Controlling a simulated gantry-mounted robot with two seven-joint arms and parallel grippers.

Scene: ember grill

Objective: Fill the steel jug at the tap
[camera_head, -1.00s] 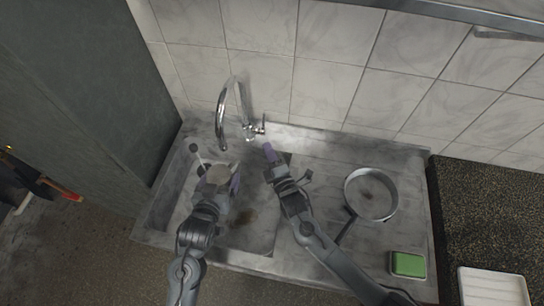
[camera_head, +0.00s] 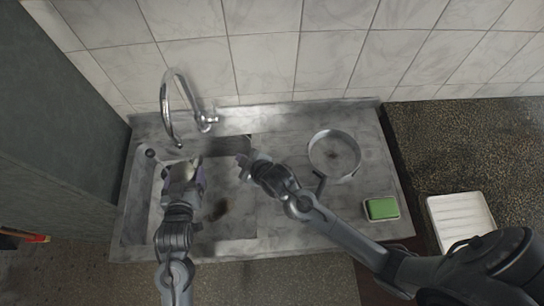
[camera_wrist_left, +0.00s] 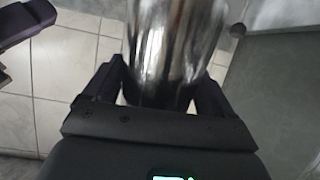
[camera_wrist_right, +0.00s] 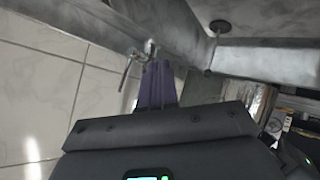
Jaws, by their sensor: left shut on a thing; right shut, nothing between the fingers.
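The steel jug (camera_head: 184,170) is held in my left gripper (camera_head: 183,187) over the sink basin, its top just below the tap's spout end. In the left wrist view the shiny jug (camera_wrist_left: 172,45) stands between the two fingers of my left gripper (camera_wrist_left: 165,85). The chrome tap (camera_head: 165,98) arches from the back of the sink; its lever (camera_head: 208,119) is to the right of the spout. I see no clear water stream. My right gripper (camera_head: 243,166) is shut and empty, right of and in front of the lever, apart from it. The tap also shows in the right wrist view (camera_wrist_right: 133,62).
A steel pan (camera_head: 335,152) sits on the drainboard, its handle towards my right arm. A green sponge (camera_head: 382,208) lies at the front right. A white tray (camera_head: 461,222) is on the dark counter. A tiled wall (camera_head: 265,60) closes the back; a dark panel stands left.

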